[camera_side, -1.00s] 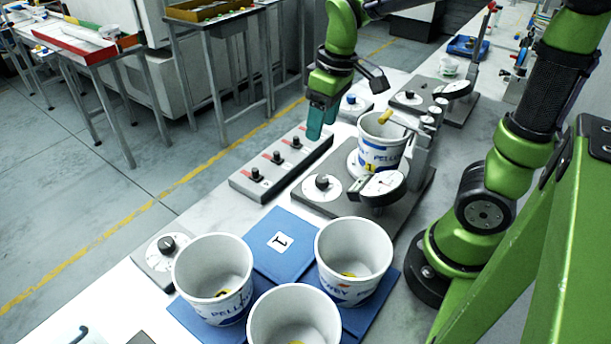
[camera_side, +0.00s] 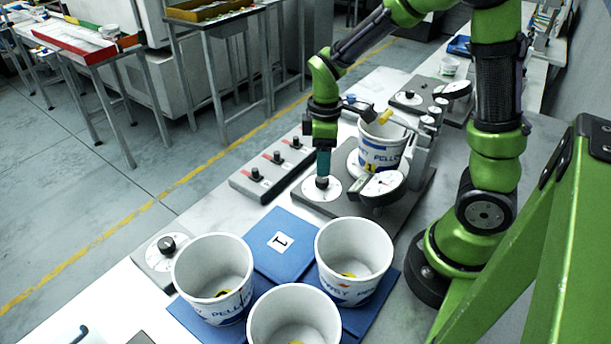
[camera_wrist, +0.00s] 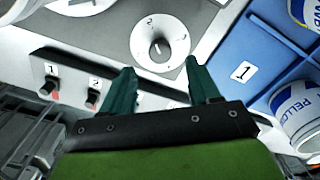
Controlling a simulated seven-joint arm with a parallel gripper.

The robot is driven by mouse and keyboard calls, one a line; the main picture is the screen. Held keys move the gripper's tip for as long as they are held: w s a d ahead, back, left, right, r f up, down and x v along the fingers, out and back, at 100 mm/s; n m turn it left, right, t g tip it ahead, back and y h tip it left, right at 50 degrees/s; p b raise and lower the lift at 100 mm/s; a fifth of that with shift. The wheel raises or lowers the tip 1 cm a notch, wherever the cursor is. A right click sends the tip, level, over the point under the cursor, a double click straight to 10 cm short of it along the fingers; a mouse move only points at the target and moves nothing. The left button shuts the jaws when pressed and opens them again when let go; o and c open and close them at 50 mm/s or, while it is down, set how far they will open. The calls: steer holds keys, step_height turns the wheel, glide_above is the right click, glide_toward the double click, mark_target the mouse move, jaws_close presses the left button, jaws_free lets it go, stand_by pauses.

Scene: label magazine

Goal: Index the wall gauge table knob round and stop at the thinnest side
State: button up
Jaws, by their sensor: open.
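The wall gauge table knob (camera_side: 321,182) is a black knob on a white numbered dial (camera_side: 312,192) at the front corner of the grey gauge base. The wrist view shows the knob (camera_wrist: 158,48) just beyond my fingertips. My gripper (camera_side: 323,168) points down right above the knob; the side view hides its finger gap. In the wrist view the two teal fingers (camera_wrist: 159,72) stand apart with nothing between them. A white pail (camera_side: 381,148) with blue lettering stands on the gauge table, beside the round gauge dial (camera_side: 383,184).
A grey box (camera_side: 240,184) with several small knobs lies left of the gauge. A blue mat (camera_side: 262,232) marked 1 and several white pails (camera_side: 205,290) are in front. A second gauge station (camera_side: 415,103) stands behind.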

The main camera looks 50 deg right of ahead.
mark_target(322, 182)
steer(key=shift+f, duration=2.8)
steer(key=c, duration=1)
